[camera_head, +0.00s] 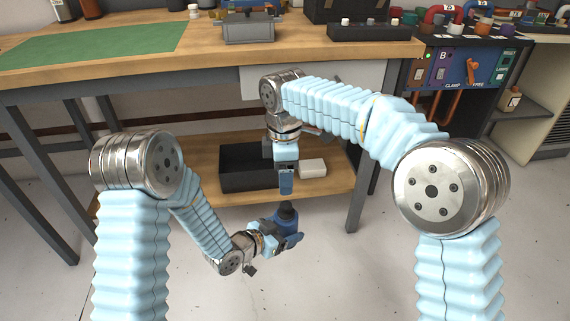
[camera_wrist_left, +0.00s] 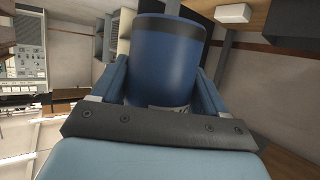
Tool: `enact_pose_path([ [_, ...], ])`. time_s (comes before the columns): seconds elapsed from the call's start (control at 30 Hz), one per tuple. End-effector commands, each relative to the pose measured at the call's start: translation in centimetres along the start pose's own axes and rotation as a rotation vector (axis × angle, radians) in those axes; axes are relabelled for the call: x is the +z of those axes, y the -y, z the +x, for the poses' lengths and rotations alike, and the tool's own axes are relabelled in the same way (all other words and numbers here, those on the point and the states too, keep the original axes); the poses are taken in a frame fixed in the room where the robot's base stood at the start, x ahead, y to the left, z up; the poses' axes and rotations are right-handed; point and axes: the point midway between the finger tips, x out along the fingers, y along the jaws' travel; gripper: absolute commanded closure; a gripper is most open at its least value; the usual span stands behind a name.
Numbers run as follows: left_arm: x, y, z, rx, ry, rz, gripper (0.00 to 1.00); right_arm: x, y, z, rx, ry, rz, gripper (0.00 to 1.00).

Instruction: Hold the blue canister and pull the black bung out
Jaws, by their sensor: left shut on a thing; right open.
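The blue canister (camera_head: 285,221) is upright in front of the workbench, held above the floor. My left gripper (camera_head: 284,238) is shut around its side. In the left wrist view the canister (camera_wrist_left: 165,62) fills the space between the fingers, with a dark band near its top. The black bung (camera_head: 286,207) shows as a dark top on the canister in the head view. My right gripper (camera_head: 286,188) points down just above the bung. It is open, and a small gap seems to separate it from the bung.
The wooden workbench (camera_head: 200,62) stands behind, with a green mat (camera_head: 95,46) and a grey vice (camera_head: 248,28) on it. The lower shelf (camera_head: 335,180) holds a black bin (camera_head: 235,180) and a white box (camera_head: 312,168). A connector panel (camera_head: 460,68) is at right. The floor around the canister is clear.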

Motion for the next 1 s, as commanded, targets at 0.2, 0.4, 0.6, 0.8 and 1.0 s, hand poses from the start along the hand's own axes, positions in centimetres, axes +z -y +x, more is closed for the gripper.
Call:
enact_pose_path([
  [0.2, -0.1, 0.0, 0.0, 0.000, -0.002, 0.000, 0.89, 0.1, 0.0, 4.7, -0.003, 0.001, 0.003, 0.37],
  [0.4, -0.1, 0.0, 0.0, 0.000, -0.002, 0.000, 0.89, 0.0, 0.0, 7.7, -0.001, 0.000, 0.002, 0.37],
  [0.6, -0.1, 0.0, 0.0, 0.000, -0.002, 0.000, 0.89, 0.1, 0.0, 8.8, 0.000, 0.000, 0.003, 0.37],
  [0.8, -0.1, 0.0, 0.0, 0.000, -0.002, 0.000, 0.89, 0.1, -0.1, 8.9, 0.001, -0.001, 0.004, 0.37],
  [1.0, -0.1, 0.0, 0.0, 0.000, -0.002, 0.000, 0.89, 0.1, -0.1, 8.9, 0.001, -0.001, 0.004, 0.61],
])
